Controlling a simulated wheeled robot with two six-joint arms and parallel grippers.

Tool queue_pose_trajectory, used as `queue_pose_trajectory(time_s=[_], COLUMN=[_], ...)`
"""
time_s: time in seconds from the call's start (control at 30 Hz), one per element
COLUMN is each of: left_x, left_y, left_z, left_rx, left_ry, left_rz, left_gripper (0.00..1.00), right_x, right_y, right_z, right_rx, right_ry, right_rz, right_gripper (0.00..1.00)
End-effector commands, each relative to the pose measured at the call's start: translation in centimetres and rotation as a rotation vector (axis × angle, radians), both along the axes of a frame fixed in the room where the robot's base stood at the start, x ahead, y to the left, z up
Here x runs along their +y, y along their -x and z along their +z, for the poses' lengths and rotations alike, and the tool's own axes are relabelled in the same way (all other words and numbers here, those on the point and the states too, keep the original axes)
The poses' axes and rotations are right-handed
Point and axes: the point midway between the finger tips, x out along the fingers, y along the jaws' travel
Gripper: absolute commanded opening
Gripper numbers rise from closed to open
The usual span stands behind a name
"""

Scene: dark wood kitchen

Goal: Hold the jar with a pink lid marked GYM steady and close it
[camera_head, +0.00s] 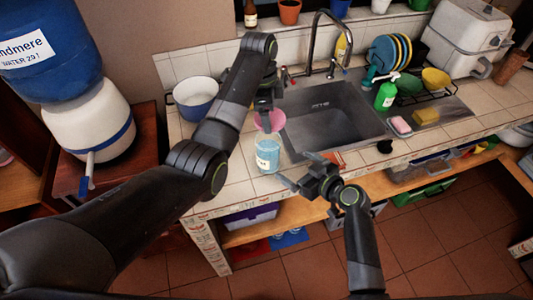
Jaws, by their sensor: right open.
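The jar (268,155) is light blue with a pale label, too small to read. It stands upright on the tiled counter, left of the sink's front corner. The pink lid (274,121) shows just above and behind the jar's rim, not seated flat on it. My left gripper (265,109) points down at the lid and overlaps its upper edge. Its fingertips are partly hidden, so its grip on the lid is unclear. My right gripper (302,171) is open at the counter's front edge, right of the jar, its fingers pointing towards it. It holds nothing.
A metal sink (335,118) with a tall tap (335,40) lies right of the jar.

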Motion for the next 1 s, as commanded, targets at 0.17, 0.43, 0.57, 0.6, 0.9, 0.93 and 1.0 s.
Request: queue_pose_trajectory(time_s=[0.17, 0.43, 0.57, 0.6, 0.9, 0.93, 1.0], left_x=[0.0, 0.1, 0.1, 0.1, 0.1, 0.1, 0.1], left_y=[0.0, 0.0, 0.0, 0.0, 0.0, 0.0, 0.0], left_z=[0.0, 0.0, 0.0, 0.0, 0.0, 0.0, 0.0], left_rx=[-0.001, -0.001, -0.001, -0.001, -0.001, -0.001, -0.001], left_ry=[-0.001, -0.001, -0.001, -0.001, -0.001, -0.001, -0.001], left_rz=[0.001, 0.002, 0.001, 0.001, 0.002, 0.002, 0.002], left_gripper=[0.46, 0.46, 0.46, 0.46, 0.46, 0.46, 0.46], right_x=[0.2, 2.3, 3.6, 4.0, 6.2, 6.4, 6.7], right_y=[-0.3, -2.7, -4.1, -4.6, -7.3, -7.5, -7.9], right_z=[-0.1, -1.2, -1.9, -2.1, -3.4, -3.5, -3.7], right_rx=[0.000, 0.001, 0.001, 0.001, 0.000, -0.001, 0.000], right_ry=[-0.001, -0.001, -0.001, -0.001, -0.002, -0.001, -0.002], right_rz=[0.000, 0.002, 0.002, 0.001, 0.001, 0.001, 0.002], right_gripper=[0.97, 0.97, 0.97, 0.97, 0.97, 0.97, 0.97])
